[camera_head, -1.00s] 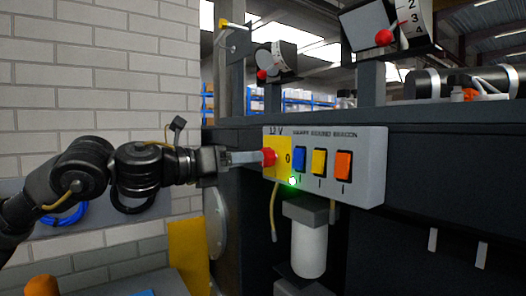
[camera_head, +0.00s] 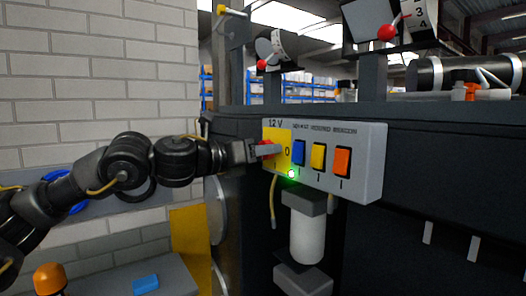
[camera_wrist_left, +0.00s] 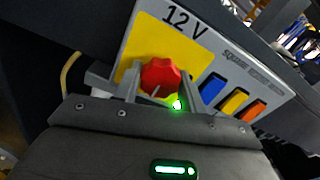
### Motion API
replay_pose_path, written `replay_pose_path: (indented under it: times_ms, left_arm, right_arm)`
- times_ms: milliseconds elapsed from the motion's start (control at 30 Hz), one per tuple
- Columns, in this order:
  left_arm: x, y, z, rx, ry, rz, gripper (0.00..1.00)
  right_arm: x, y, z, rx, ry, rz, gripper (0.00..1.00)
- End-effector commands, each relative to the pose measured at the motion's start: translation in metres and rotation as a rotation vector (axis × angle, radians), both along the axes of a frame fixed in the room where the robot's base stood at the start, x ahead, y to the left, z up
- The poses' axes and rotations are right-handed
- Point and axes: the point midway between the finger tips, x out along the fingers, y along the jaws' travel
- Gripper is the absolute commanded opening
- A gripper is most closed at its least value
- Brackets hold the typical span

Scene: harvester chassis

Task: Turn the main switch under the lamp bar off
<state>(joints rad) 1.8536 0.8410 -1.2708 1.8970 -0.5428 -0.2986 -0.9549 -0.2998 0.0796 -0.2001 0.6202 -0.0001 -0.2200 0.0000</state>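The main switch is a red knob (camera_head: 264,149) on a yellow plate (camera_head: 270,165) marked "12 V", at the left end of a grey switch box (camera_head: 371,180). In the left wrist view the lobed red knob (camera_wrist_left: 160,75) is between the two fingers of my left gripper (camera_wrist_left: 160,84). The fingers stand apart, one on each side, with a narrow gap visible; contact is not clear. In the head view my left gripper (camera_head: 268,150) partly covers the knob. My right gripper is not in view.
Blue (camera_head: 299,153), yellow (camera_head: 318,157) and orange (camera_head: 342,162) rocker switches sit right of the knob. A white cylinder (camera_head: 307,238) hangs below the box. Dials with red-tipped pointers stand above. An orange beacon (camera_head: 49,279) and a blue block (camera_head: 145,284) are at lower left.

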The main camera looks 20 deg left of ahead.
Motion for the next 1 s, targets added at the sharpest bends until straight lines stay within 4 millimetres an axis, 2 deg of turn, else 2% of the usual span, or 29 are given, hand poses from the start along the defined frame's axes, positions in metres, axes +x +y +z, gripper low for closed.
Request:
replay_pose_path:
  times_ms: [100,467,1000]
  left_arm:
    - [0.000,0.000,0.000,0.000,0.000,0.001,0.18]
    - [0.000,0.000,-0.001,-0.061,0.049,0.000,0.18]
    - [0.000,0.000,-0.001,-0.419,0.345,0.001,0.18]
  right_arm:
    - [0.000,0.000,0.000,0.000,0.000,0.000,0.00]
    - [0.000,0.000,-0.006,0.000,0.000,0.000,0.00]
    - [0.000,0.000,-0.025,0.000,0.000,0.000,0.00]
